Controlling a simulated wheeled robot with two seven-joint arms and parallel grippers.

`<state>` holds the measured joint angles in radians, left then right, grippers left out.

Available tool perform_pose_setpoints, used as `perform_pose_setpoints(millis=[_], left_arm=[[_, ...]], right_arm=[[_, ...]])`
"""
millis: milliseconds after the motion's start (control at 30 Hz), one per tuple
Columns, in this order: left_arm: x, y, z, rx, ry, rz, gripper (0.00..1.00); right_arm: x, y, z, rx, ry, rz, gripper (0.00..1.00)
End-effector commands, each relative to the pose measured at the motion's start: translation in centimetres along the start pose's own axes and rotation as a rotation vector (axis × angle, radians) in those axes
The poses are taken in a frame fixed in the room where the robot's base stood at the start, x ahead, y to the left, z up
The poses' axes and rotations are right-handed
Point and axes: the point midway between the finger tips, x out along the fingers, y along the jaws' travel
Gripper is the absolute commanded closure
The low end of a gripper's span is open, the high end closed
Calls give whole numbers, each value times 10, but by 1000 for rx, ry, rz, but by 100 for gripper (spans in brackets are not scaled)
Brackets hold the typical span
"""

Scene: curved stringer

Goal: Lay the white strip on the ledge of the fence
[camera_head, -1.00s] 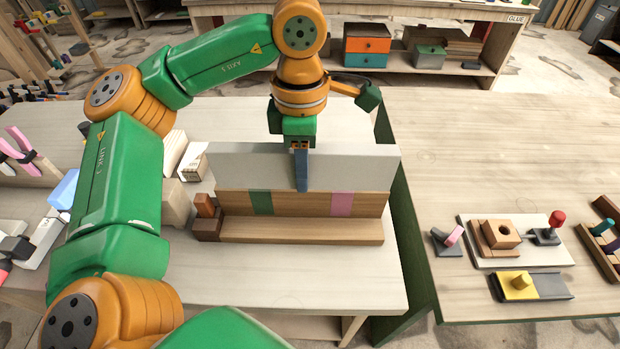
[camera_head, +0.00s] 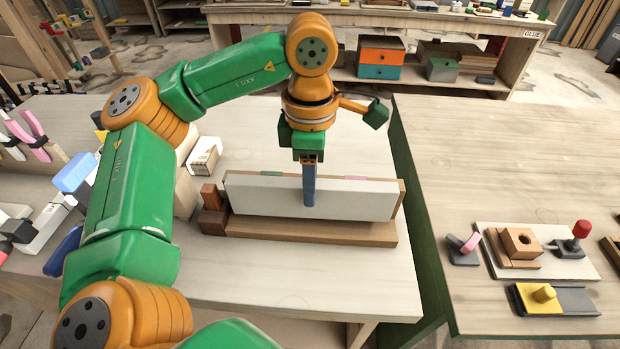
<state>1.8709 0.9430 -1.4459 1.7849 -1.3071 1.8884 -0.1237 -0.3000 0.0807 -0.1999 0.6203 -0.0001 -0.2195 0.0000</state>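The white strip (camera_head: 262,197) is a long flat board standing on edge in front of the wooden fence (camera_head: 402,187). It covers most of the fence's face; only the top edge with a green mark (camera_head: 271,174) and a pink mark (camera_head: 355,177) and the right end show. The ledge (camera_head: 330,230) runs in front below the strip. I cannot tell whether the strip's lower edge touches it. My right gripper is not in view.
Two brown blocks (camera_head: 212,222) stand at the fence's left end. White boxes (camera_head: 204,155) and pale blocks lie further left. The right table holds a fixture with a wooden block (camera_head: 520,243) and a yellow piece (camera_head: 543,295). The bench front is clear.

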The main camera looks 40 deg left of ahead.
Motion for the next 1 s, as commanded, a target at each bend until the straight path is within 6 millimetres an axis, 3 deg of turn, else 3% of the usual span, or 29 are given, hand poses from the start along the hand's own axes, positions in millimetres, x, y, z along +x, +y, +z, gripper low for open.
perform_pose_setpoints(millis=[467,567,633,833,1000], left_arm=[[-3,1,0,-2,1,3,40],[-20,1,0,-2,1,4,40],[-28,2,1,-2,-2,7,40],[-98,1,0,-2,-1,7,40],[-127,1,0,-1,1,5,40]], right_arm=[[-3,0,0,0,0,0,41],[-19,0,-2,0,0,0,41],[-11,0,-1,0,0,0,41],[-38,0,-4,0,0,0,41],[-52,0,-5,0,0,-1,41]])
